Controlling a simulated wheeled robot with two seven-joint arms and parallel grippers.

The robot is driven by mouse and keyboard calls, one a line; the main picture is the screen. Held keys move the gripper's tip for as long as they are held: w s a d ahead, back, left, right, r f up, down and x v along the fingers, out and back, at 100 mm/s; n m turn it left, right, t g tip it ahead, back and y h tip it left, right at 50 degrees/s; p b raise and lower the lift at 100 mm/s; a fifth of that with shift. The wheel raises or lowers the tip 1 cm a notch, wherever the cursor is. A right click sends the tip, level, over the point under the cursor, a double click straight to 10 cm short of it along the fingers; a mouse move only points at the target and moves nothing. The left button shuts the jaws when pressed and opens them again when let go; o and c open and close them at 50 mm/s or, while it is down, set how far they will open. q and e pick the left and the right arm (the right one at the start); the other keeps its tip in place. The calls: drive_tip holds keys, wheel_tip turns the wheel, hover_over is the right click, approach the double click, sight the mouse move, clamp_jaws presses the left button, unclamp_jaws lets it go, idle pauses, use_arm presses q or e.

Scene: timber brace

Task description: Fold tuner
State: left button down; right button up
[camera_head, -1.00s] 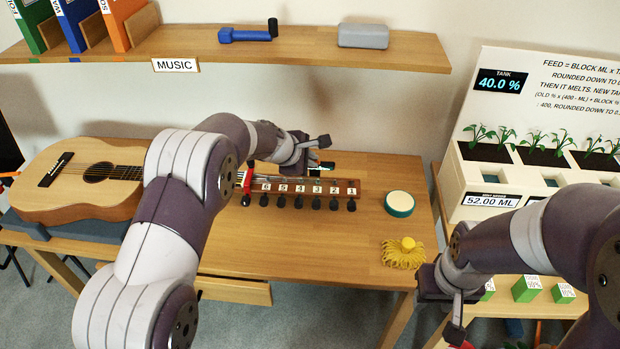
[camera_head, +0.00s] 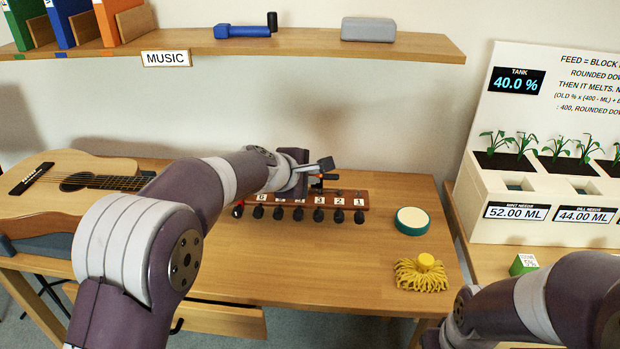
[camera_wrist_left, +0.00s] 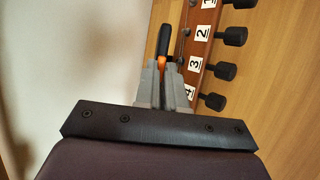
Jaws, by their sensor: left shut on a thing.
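The tuner (camera_wrist_left: 164,45) is a small black piece with an orange part, seen in the left wrist view between the fingertips of my left gripper (camera_wrist_left: 172,72). My left gripper is shut on it. In the head view the left gripper (camera_head: 318,170) is over the guitar's headstock (camera_head: 361,201), and the tuner (camera_head: 318,183) shows as a small dark and orange bit below the jaws. The headstock carries numbered white labels and black pegs. I cannot tell how far the tuner is folded. My right arm is at the lower right; its fingers are out of view.
The guitar (camera_head: 45,205) lies on a stand at the left of the wooden table (camera_head: 300,265). A round teal-rimmed pad (camera_head: 412,220) and a yellow mop-like thing (camera_head: 422,275) sit at the right. A drawer (camera_head: 220,318) is partly open. A shelf (camera_head: 310,48) runs above.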

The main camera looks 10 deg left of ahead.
use_arm(q)
drive_tip(key=c, duration=1.2)
unclamp_jaws()
drive_tip(key=p+v, duration=0.1)
drive_tip(key=v, duration=1.1)
drive_tip(key=shift+s+a+r, duration=0.15)
drive_tip(key=shift+s+r, duration=0.05)
drive_tip(key=shift+s, duration=0.1)
